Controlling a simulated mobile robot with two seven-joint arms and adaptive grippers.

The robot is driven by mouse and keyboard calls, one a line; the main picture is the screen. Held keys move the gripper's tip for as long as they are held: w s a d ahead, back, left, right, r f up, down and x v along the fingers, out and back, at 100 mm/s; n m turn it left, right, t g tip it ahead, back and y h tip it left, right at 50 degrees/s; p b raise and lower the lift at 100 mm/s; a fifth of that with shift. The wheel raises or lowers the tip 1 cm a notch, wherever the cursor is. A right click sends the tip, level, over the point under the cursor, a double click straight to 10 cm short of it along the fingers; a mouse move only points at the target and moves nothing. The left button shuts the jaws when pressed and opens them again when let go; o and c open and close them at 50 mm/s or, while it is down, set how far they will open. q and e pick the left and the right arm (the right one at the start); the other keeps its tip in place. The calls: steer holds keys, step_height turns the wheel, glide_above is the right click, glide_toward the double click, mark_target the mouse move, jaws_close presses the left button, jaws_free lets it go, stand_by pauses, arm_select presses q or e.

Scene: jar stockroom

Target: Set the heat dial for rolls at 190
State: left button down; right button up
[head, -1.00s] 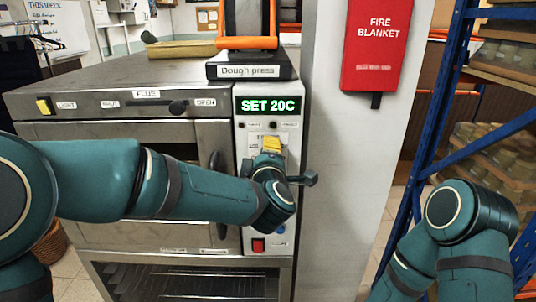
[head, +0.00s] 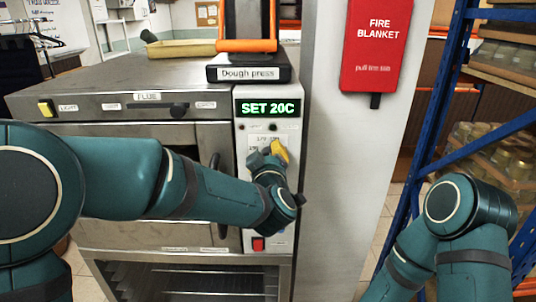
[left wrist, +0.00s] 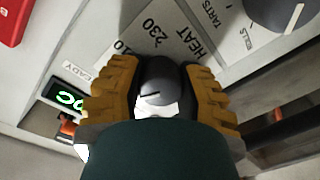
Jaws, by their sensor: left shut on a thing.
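The oven's control panel (head: 267,190) stands in the middle of the head view. Its green display (head: 268,107) reads "SET 20C". My left gripper (head: 275,151) is at the panel below the display, and its fingers hide the dial in the head view. In the left wrist view, the grey heat dial (left wrist: 156,72) sits between the yellow-padded fingers, which are shut on it. A dark pointer line shows on the dial. The scale plate (left wrist: 180,45) beside it reads "HEAT" and "230"; the other numbers are partly hidden. My right gripper is not in view.
A second dark knob (left wrist: 278,12) with a label reading "TARTS" nearby is at the top right of the wrist view. A red switch (head: 258,244) is low on the panel. The dough press (head: 248,68) stands on the oven top. A blue rack (head: 430,120) is at right.

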arm_select(q)
steer(key=shift+a+r, duration=0.1)
stand_by(0.4)
steer(key=c, duration=0.5)
jaws_free()
steer(key=shift+w, duration=0.1)
steer(key=s, duration=1.2)
steer(key=shift+d, duration=0.2)
